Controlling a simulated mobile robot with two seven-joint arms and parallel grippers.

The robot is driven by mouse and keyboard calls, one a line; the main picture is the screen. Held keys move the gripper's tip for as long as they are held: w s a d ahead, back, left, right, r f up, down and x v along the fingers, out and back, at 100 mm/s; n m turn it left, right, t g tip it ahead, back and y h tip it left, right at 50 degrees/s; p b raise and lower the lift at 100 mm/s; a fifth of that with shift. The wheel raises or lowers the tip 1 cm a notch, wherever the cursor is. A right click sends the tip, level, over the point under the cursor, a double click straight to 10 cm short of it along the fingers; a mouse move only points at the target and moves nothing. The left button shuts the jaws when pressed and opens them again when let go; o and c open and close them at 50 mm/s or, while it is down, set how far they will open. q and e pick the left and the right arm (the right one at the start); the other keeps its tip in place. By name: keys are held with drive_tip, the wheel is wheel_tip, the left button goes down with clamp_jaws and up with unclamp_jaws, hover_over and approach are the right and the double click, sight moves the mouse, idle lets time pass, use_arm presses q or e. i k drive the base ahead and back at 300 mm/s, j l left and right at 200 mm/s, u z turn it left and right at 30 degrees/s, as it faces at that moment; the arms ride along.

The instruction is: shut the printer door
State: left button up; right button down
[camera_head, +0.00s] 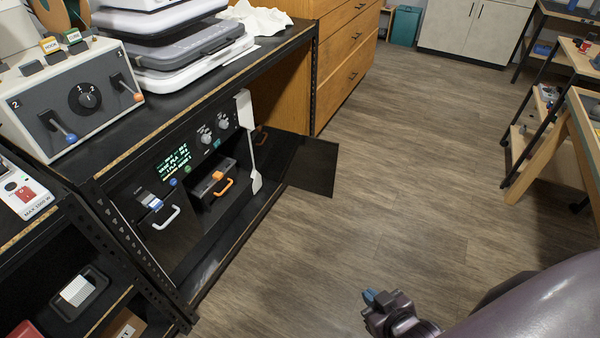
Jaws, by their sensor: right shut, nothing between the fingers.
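The printer (180,190) is a dark machine in the lower bay of the black workbench at left. Its front has a green-lit text display, knobs, a white handle (166,218) and an orange-handled part (222,187). A dark flat panel, which looks like the printer door (315,167), stands open at the right, sticking out past the bench over the floor. A white upright strip (246,112) lies between it and the front. My right gripper (371,296) is at the bottom, shut and empty, well apart from the door, nearer the camera. My left gripper is out of view.
A black upright post (135,250) stands at the bench's near corner. Wooden drawers (350,40) are behind. Open floor (420,170) lies between the bench and the wooden table at right.

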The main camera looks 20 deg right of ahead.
sight(299, 160)
drive_tip(key=k+u, duration=0.1)
drive_tip(key=k, duration=0.75)
drive_tip(key=k+u, duration=0.1)
drive_tip(key=u, duration=1.15)
drive_tip(key=l+u, duration=0.15)
drive_tip(key=u, duration=0.3)
drive_tip(key=l+u, duration=0.15)
drive_tip(key=u, duration=0.35)
drive_tip(key=k+l, duration=0.1)
drive_tip(key=l, duration=0.4)
drive_tip(key=k+l, duration=0.15)
drive_tip(key=l, duration=0.4)
drive_tip(key=k+l, duration=0.1)
drive_tip(key=l, duration=0.4)
drive_tip(key=k+l, duration=0.15)
drive_tip(key=l, duration=0.4)
drive_tip(key=k+l, duration=0.1)
drive_tip(key=l, duration=0.4)
drive_tip(key=k+l, duration=0.15)
drive_tip(key=l, duration=0.35)
drive_tip(key=k+l, duration=0.1)
drive_tip(key=l, duration=0.45)
drive_tip(key=k+l, duration=0.15)
drive_tip(key=l, duration=0.35)
